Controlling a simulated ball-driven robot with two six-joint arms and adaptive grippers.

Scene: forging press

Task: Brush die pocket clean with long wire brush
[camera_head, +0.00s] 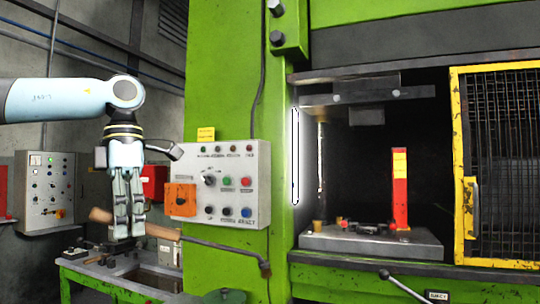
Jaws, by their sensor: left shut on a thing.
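The handle sticks out on both sides of the fingers and slopes slightly down to the right. No bristles can be made out. The lower die block (372,243) lies on the press bed at the right, well apart from the gripper. Small dark parts are on its top; the pocket itself cannot be made out. My right gripper is not in view.
A red post (400,190) rises behind the die. The upper tooling (372,92) hangs above. A yellow mesh guard (500,263) borders the right. A green bench (95,285) is below the gripper.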

